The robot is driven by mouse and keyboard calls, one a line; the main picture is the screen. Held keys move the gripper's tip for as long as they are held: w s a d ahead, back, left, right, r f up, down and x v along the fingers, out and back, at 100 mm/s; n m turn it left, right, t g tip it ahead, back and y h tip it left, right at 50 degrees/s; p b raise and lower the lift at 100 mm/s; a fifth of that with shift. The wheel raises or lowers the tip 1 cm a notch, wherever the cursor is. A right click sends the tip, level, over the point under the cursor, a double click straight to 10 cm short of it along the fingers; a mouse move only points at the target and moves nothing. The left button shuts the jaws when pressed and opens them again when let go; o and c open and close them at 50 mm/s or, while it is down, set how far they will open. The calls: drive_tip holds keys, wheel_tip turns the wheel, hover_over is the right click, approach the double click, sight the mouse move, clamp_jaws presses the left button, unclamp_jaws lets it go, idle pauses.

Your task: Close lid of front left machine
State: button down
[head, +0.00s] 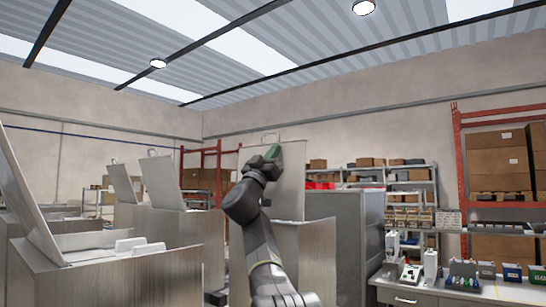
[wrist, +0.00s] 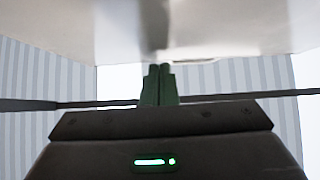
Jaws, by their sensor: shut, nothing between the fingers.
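My gripper (head: 272,152) is raised at the middle of the head view, in front of the upright lid (head: 292,185) of the middle machine (head: 312,250). In the wrist view its green fingers (wrist: 158,72) are together and empty. A pale smooth surface (wrist: 225,30) fills the top of the wrist view, close beyond the fingertips; whether they touch it I cannot tell. The nearest machine (head: 130,280) at left has its lid (head: 28,200) tilted up, open. Which of these two is the front left machine, I cannot tell for sure.
Two more raised lids (head: 162,183) (head: 122,184) stand behind at left. A grey cabinet (head: 345,235) is right of the middle machine. A workbench (head: 450,293) with small devices is at right, with shelves behind. A gap separates the left and middle machines.

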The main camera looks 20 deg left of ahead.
sight(280, 153)
drive_tip(key=shift+w+d+r+g+y+p, duration=0.15)
drive_tip(key=shift+w+g+y, duration=0.1)
drive_tip(key=shift+w, duration=0.35)
drive_tip(key=shift+w+d+f+g+y+p, duration=0.1)
drive_tip(key=shift+w+d+g+y, duration=0.1)
drive_tip(key=shift+w, duration=0.45)
drive_tip(key=shift+w+d+r+g+y+p, duration=0.15)
drive_tip(key=shift+w+g+y, duration=0.1)
drive_tip(key=shift+w, duration=0.35)
drive_tip(key=shift+s+f, duration=0.1)
drive_tip(key=shift+f, duration=0.05)
